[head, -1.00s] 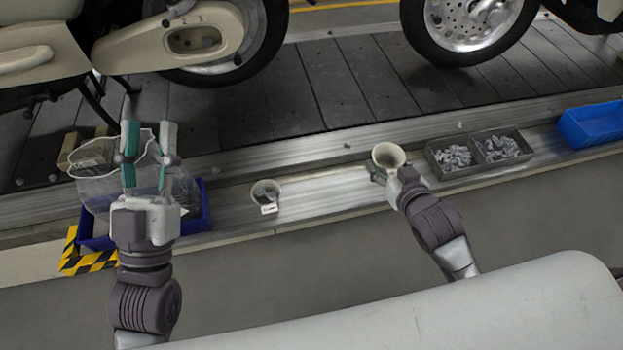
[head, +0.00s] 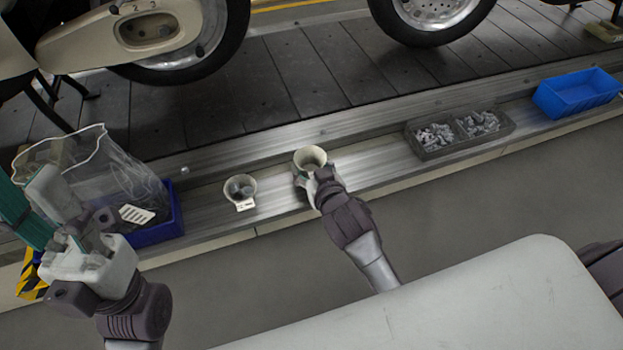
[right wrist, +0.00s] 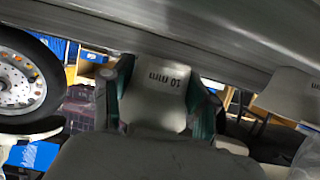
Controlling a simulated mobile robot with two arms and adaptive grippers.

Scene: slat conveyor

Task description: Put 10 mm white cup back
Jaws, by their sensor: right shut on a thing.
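The 10 mm white cup (head: 309,155) is in my right gripper (head: 308,178), just above or on the metal ledge; I cannot tell if it touches. Its mouth faces up and looks empty. In the right wrist view the cup (right wrist: 158,95) shows its "10 mm" print between the two green-padded fingers, which are shut on it. My left gripper (head: 45,215) is at the far left, in front of the clear bag; its finger gap is hard to read.
A second white cup (head: 244,204) with dark parts inside stands on the ledge (head: 275,205) to the left. A blue bin (head: 165,228) with a clear bag (head: 90,160) is farther left. A grey two-part tray (head: 435,152) of metal parts and an empty blue bin (head: 577,100) are right.

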